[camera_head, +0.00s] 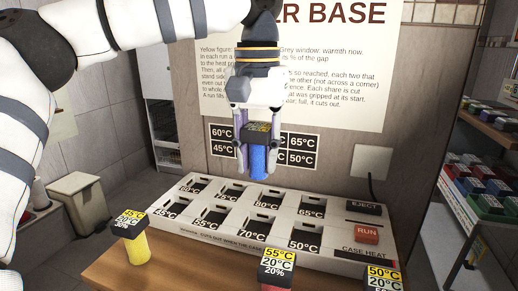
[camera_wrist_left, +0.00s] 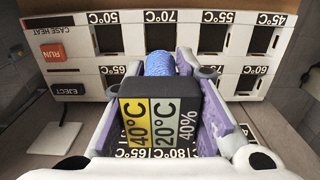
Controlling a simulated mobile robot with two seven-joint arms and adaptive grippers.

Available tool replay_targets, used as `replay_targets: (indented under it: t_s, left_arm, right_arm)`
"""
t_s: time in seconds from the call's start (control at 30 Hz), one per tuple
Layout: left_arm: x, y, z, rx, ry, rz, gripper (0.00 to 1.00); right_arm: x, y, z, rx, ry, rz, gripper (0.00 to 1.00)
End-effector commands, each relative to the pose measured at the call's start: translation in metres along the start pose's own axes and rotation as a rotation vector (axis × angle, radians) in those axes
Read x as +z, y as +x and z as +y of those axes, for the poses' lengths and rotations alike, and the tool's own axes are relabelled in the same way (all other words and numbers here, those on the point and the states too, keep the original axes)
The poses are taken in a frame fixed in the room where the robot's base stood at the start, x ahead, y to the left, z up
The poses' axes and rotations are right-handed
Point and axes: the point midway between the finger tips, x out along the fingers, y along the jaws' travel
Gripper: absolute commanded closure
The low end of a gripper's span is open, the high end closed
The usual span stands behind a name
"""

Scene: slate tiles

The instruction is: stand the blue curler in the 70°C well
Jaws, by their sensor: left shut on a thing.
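The blue curler (camera_head: 258,160) hangs upright, its black labelled cap on top, in my left gripper (camera_head: 257,142). The gripper points down and its fingers are shut on the cap. In the left wrist view the cap reads 40°C, 20°C, 40%, and the blue body (camera_wrist_left: 159,64) shows beyond it. The curler is in the air near the back row of the white heater base (camera_head: 335,258). The 70°C well (camera_head: 263,222) is in the front row, third from left, and looks empty; it also shows in the left wrist view (camera_wrist_left: 160,38). My right gripper is not in view.
A yellow curler (camera_head: 135,248) and a red curler (camera_head: 270,285) stand at the table's front, with another labelled cap (camera_head: 383,280) at right. The RUN button (camera_head: 366,234) and EJECT button (camera_head: 364,206) are on the base's right. A wall panel rises behind.

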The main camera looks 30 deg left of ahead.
Motion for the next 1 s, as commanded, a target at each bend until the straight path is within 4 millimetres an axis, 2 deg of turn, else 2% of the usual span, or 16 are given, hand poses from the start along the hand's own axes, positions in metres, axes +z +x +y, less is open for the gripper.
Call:
replay_targets:
  t_s: [0.6,0.8,1.0]
  left_arm:
    - [0.0,0.078,-0.001,0.0,0.0,0.0,1.0]
    - [0.0,0.091,-0.001,0.001,0.0,0.0,1.0]
    - [0.0,0.093,-0.001,0.001,-0.001,0.001,1.0]
  right_arm:
    - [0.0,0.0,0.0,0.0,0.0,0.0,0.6]
    - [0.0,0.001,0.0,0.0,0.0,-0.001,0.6]
    - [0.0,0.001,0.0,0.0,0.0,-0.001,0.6]
